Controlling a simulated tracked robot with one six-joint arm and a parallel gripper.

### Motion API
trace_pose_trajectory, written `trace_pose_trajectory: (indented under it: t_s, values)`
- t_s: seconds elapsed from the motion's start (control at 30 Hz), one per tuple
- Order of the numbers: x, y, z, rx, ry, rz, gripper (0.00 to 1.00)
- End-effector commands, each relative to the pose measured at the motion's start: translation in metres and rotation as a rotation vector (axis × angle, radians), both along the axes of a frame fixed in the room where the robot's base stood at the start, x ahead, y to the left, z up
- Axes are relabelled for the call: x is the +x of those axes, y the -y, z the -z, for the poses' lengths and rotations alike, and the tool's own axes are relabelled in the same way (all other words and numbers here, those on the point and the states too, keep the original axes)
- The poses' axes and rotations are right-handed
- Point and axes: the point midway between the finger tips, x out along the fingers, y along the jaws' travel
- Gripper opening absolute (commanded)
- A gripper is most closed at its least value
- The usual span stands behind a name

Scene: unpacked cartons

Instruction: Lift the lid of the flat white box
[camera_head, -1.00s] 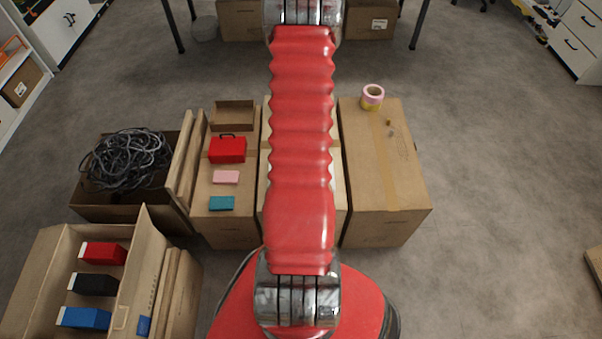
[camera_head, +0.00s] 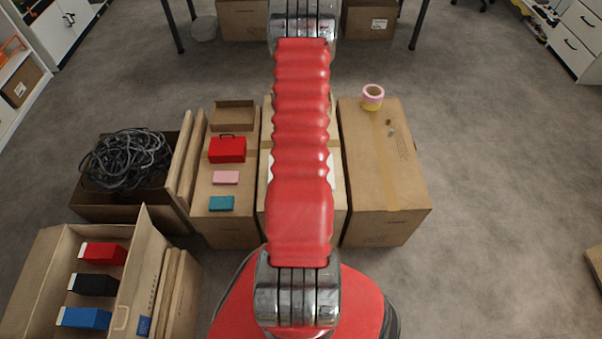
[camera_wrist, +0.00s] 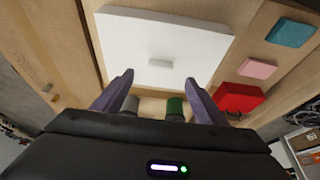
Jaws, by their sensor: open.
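The flat white box (camera_wrist: 178,45) lies on a carton in the wrist view, its lid on top and closed. A small pale handle (camera_wrist: 160,64) sits on the lid, towards the side nearest my gripper. My gripper (camera_wrist: 160,92) is open and empty, its two purple fingers spread apart, pointing towards the box. The handle lies between the lines of the fingers, just beyond the tips. I cannot tell the exact height gap. In the head view my arm hides most of the box, and the gripper is out of sight.
A red case (camera_head: 227,149), a pink box (camera_head: 226,177) and a teal box (camera_head: 221,203) lie on the left carton. A tape roll (camera_head: 372,97) is on the right carton.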

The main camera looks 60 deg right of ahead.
Motion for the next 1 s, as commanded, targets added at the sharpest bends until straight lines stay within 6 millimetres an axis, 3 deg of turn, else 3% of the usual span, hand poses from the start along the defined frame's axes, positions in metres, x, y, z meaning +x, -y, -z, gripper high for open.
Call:
trace_pose_trajectory:
  t_s: [0.2, 0.67, 1.0]
  values:
    - [0.004, 0.007, 0.018, 0.0, 0.0, 0.0, 0.66]
    - [0.005, 0.008, 0.022, 0.0, 0.0, 0.0, 0.66]
    - [0.01, 0.02, 0.051, 0.001, -0.001, -0.001, 0.66]
